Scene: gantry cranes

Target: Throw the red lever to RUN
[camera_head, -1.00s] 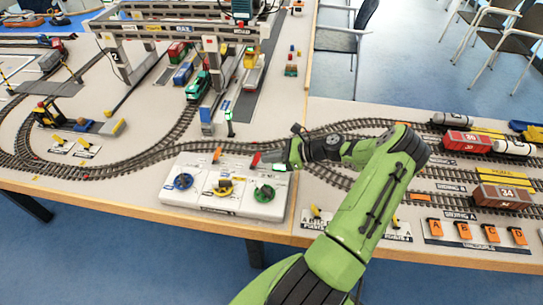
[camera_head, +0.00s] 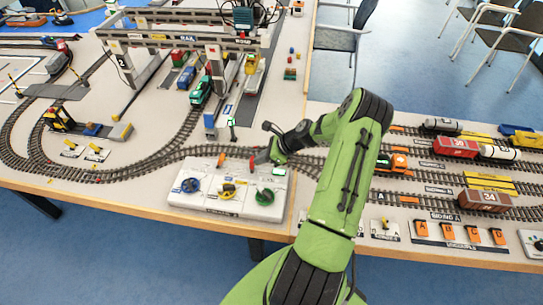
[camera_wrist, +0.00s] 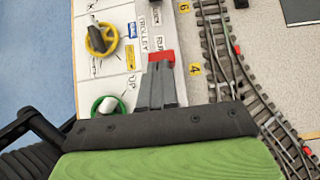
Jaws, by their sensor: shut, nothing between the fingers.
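The red lever (camera_head: 252,164) stands at the back right of the white control panel (camera_head: 190,208) in the head view. In the wrist view, its red handle (camera_wrist: 161,57) is at the tips of my fingers. My gripper (camera_head: 262,158) is shut with nothing between its fingers. The finger tips (camera_wrist: 158,68) are against or just beside the red handle; I cannot tell if they touch. The fingers hide the lever's lower part in the wrist view. A label by the lever reads RUN in part, but its end is hard to read.
The panel also carries a blue wheel (camera_head: 191,186), a yellow wheel (camera_head: 227,191), a green wheel (camera_head: 264,196) and an orange lever (camera_head: 221,160). Tracks run behind it. A green-and-orange locomotive (camera_head: 393,162) stands right of my arm. The gantry crane (camera_head: 190,30) stands behind.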

